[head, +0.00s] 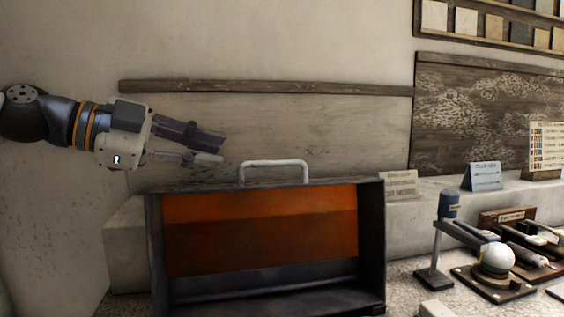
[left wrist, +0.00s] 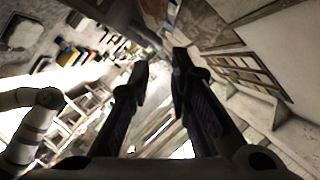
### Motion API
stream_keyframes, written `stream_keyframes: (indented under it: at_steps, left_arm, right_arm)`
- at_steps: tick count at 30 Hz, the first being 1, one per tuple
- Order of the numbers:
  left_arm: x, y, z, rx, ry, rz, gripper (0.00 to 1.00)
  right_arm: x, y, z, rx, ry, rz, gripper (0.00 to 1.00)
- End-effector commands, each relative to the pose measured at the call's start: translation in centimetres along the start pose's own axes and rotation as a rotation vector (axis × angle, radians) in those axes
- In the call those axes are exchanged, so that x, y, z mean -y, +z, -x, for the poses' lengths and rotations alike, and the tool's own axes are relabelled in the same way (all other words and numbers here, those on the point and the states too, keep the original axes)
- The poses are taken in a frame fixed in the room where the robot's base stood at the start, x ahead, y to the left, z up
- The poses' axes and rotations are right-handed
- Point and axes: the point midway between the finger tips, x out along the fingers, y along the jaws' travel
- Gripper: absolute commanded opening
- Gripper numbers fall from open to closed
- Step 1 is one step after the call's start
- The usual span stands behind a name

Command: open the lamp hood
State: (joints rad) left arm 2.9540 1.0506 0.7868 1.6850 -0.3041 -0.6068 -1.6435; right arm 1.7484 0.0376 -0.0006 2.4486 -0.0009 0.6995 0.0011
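The lamp hood (head: 260,229) looks like a dark-framed box with an orange panel across its front, in the lower middle of the head view. A pale bar handle (head: 274,163) stands on its top edge. I cannot tell how far the hood is raised. My left gripper (head: 221,150) is open and empty, above the hood's left part and to the left of the handle, apart from it. In the left wrist view its two dark fingers (left wrist: 160,65) stand apart with nothing between them. My right gripper is in neither view.
A pale ledge (head: 408,237) runs behind the hood along the wall. To the right are a blue sign (head: 482,176), a dark stand (head: 434,270) and a white sphere (head: 496,258) on a small board. The wall space above the handle is free.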

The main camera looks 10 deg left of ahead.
Motion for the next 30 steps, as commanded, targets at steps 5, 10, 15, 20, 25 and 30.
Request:
stream_keyframes:
  at_steps: [5, 10, 15, 20, 25, 30]
  left_arm:
    - [-0.4, 0.4, -4.1, 0.004, 0.01, 0.005, 0.18]
    - [-0.3, 0.3, -8.4, 0.004, 0.008, 0.006, 0.18]
    - [-0.2, 0.2, -11.0, 0.002, 0.004, 0.007, 0.18]
    - [-0.1, 0.1, -11.8, 0.001, 0.002, 0.005, 0.18]
    - [-0.1, 0.1, -11.8, 0.001, 0.002, 0.006, 0.18]
    - [-0.1, 0.1, -11.7, 0.001, 0.002, 0.006, 0.0]
  right_arm:
    - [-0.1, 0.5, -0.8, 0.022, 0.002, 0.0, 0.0]
    - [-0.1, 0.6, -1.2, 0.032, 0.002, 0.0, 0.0]
    - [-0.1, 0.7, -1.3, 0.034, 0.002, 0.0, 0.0]
    - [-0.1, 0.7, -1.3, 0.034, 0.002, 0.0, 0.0]
    - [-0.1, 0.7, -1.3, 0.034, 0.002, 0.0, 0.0]
    - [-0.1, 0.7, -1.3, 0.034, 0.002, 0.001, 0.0]
